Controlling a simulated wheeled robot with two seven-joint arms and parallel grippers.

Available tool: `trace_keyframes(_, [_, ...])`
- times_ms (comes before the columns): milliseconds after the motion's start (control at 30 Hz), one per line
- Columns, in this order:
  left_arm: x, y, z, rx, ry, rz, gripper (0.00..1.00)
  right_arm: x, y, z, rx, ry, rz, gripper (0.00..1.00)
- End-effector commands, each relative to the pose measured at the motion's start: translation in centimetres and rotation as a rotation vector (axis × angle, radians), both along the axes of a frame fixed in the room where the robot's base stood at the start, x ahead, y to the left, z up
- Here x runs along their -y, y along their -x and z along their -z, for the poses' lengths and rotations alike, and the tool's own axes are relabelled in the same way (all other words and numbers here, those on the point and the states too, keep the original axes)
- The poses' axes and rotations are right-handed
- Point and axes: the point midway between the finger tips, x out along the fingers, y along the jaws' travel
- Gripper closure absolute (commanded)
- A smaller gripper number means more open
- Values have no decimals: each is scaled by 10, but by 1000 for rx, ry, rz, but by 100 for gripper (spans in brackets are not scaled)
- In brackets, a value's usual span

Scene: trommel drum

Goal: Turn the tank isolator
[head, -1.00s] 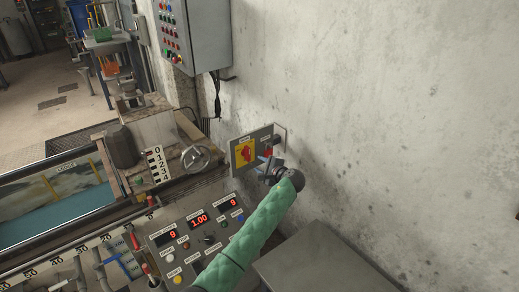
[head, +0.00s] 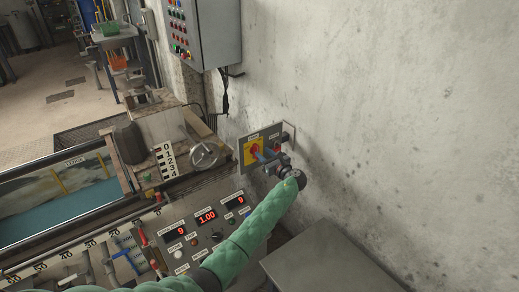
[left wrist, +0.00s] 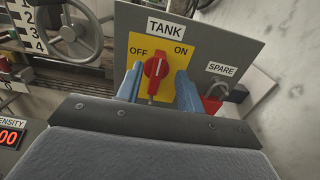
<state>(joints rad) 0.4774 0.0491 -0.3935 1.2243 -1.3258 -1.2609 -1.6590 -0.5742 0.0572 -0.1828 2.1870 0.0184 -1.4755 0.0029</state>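The tank isolator is a red knob (left wrist: 155,68) on a yellow plate (left wrist: 137,50), under a "TANK" label with "OFF" at left and "ON" at right. The knob's grip stands close to upright in the left wrist view. In the head view the isolator (head: 253,149) is on a small grey panel on the wall. My left gripper (left wrist: 158,90) is open, with one blue finger on each side of the knob. Gaps show between fingers and knob. In the head view my left gripper (head: 266,158) partly covers the panel. My right gripper is not in view.
A "SPARE" switch with a red padlock (left wrist: 212,104) sits right of the isolator. A handwheel (head: 204,155) is to the left, a control console (head: 205,240) below. A grey cabinet (head: 205,30) hangs above. A grey flat top (head: 325,265) lies at lower right.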

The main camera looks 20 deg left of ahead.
Motion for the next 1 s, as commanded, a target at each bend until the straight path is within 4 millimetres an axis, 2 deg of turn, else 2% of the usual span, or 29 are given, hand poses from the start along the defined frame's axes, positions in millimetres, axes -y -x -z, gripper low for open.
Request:
trace_keyframes(100, [-14, -11, -2, 0, -1, -1, 63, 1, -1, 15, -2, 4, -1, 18])
trace_keyframes(300, [-28, -22, -2, 1, 0, -1, 63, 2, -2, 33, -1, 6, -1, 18])
trace_keyframes(667, [-32, -24, 0, 2, 1, 0, 63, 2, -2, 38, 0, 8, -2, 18])
trace_keyframes(800, [-31, -24, 0, 2, 1, 0, 90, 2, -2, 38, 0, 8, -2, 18])
trace_keyframes(867, [-31, -24, 0, 2, 1, 0, 100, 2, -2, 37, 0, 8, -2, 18])
trace_keyframes(1000, [-31, -24, 0, 2, 2, 0, 100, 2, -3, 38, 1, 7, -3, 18])
